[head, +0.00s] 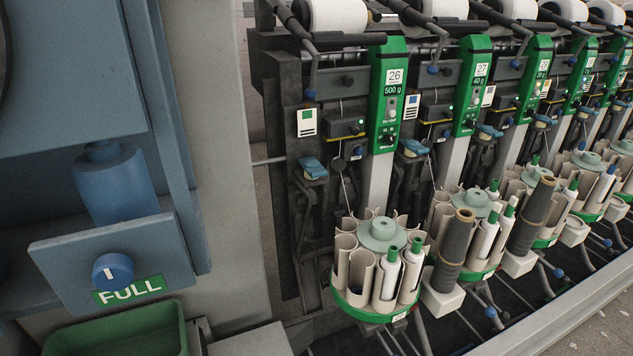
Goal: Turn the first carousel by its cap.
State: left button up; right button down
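The first carousel (352,298) is the nearest one, at the lower middle of the head view, below the green panel marked 26. It has a green base ring and a circle of cream open-topped pockets. Its pale green round cap (381,233) sits at the centre on top and is unobstructed. Two white bobbins with green tips (388,272) stand in its front right pockets; the other pockets I can see into look empty. Neither of my grippers is in view, and nothing touches the cap.
A dark grey tube (455,250) on a white block stands close to the carousel's right. More carousels (472,205) line up behind it to the right. A grey-blue cabinet with a FULL knob (113,272) and a green bin (120,330) fill the left.

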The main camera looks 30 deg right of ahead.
aim_at(359, 247)
jog(key=z, duration=1.35)
